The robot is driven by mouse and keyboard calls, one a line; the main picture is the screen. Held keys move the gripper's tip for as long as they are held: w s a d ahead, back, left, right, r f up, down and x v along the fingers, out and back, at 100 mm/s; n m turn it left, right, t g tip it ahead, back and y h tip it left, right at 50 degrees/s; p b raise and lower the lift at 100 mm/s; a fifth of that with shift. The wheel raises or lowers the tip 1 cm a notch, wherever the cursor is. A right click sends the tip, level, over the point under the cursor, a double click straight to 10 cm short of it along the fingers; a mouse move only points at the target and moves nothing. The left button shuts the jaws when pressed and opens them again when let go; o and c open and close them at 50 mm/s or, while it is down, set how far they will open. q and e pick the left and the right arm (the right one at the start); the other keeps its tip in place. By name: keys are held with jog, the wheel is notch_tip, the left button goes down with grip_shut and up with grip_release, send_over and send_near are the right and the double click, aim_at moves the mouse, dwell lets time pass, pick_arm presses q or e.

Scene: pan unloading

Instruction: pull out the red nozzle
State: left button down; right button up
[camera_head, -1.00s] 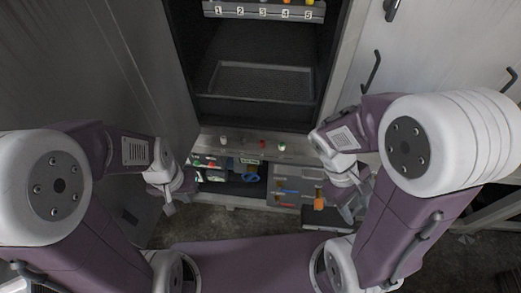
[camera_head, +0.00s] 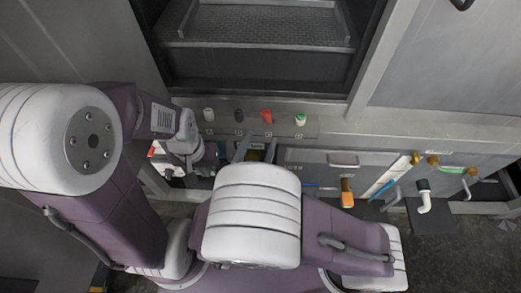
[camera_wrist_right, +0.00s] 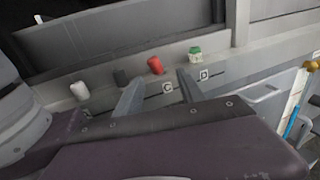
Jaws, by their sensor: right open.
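The red nozzle (camera_head: 266,117) sits in a row on the ledge below the dark opening in the head view. It also shows in the right wrist view (camera_wrist_right: 155,65). My right gripper (camera_head: 256,142) is open and empty just in front of the red nozzle. In the right wrist view its fingertips (camera_wrist_right: 159,74) point toward the nozzle, one on each side of it in the picture; I see no contact. My left gripper (camera_head: 190,163) is lower left of the row, and its fingers are too hidden to judge.
Beside the red nozzle stand a white nozzle (camera_head: 208,114), a dark nozzle (camera_head: 239,116) and a green-and-white nozzle (camera_head: 300,119). A panel with a drawer handle (camera_head: 343,160), brass valves and a white elbow pipe (camera_head: 424,200) lies to the right.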

aim_at(268, 121)
jog(key=b+x, duration=0.2)
jog(key=x, duration=0.6)
jog(key=shift+w, duration=0.2)
jog(key=shift+w+d, duration=0.15)
jog(key=shift+w, duration=0.35)
jog(key=shift+r, duration=0.1)
grip_shut()
